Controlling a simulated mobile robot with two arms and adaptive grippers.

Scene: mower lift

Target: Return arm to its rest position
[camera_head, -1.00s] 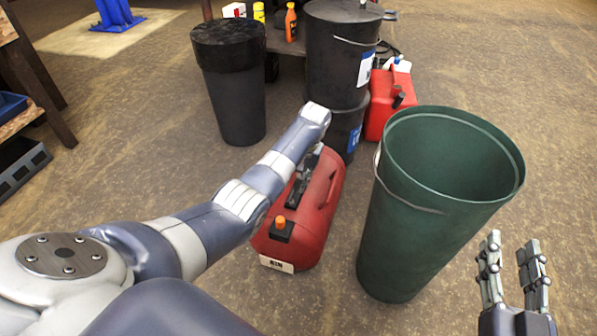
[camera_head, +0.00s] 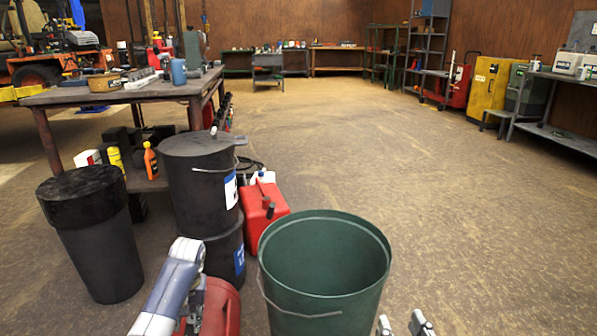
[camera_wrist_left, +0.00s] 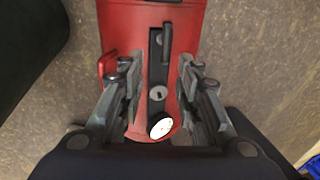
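My left gripper shows best in the left wrist view (camera_wrist_left: 160,78). Its two fingers stand apart, with the red canister (camera_wrist_left: 152,18) and its black top strip in view between and beyond them. I cannot tell how far the fingers are from it, but nothing looks pinched. In the head view, my left forearm hides part of this red canister (camera_head: 222,312) at the bottom. My right gripper (camera_head: 402,326) shows only as two separated fingertips at the bottom edge, open and empty, close to the green bin (camera_head: 318,307).
A black bin (camera_head: 98,245) stands left, stacked dark drums (camera_head: 200,195) beside it. A red fuel can (camera_head: 262,212) is behind the green bin. A workbench (camera_head: 115,98) with several items stands back left. Shelves (camera_head: 560,130) line the right. The middle floor is clear.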

